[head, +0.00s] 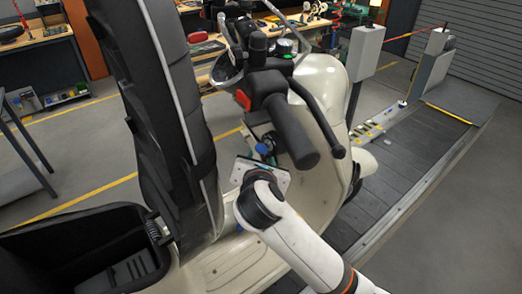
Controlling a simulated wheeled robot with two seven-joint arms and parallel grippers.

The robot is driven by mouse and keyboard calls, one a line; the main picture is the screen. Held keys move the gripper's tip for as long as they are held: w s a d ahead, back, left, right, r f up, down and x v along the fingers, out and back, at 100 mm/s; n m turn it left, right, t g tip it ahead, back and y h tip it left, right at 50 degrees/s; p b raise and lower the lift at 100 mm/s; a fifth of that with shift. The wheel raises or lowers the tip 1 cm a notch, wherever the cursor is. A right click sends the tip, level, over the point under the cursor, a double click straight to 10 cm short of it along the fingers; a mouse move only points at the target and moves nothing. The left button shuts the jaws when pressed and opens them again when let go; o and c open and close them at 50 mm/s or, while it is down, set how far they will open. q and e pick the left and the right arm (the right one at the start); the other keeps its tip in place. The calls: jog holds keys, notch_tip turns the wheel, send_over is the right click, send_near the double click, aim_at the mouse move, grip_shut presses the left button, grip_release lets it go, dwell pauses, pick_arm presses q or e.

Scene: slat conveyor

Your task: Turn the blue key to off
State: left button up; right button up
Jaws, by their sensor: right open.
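The blue key (263,149) shows as a small blue shape below the scooter's handlebar, at the front panel. My right gripper (264,160) reaches up from the lower right, with its pale mounting plate just below the key. The gripper is open, and its fingers are mostly hidden behind the plate and my wrist. I cannot tell whether they touch the key or how the key is turned. The cream scooter (318,88) stands upright around it. My left gripper is not in view.
A black handlebar grip (291,130) and a brake lever (318,112) hang close above my right gripper. The raised black seat (165,100) stands to the left, above an open storage bin (85,250). The slat conveyor (425,150) runs along the right.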

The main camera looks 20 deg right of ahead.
aim_at(261, 150)
jog(key=p+x, duration=0.1)
jog(key=x, duration=0.5)
jog(key=shift+w, duration=0.1)
jog(key=shift+f, duration=0.1)
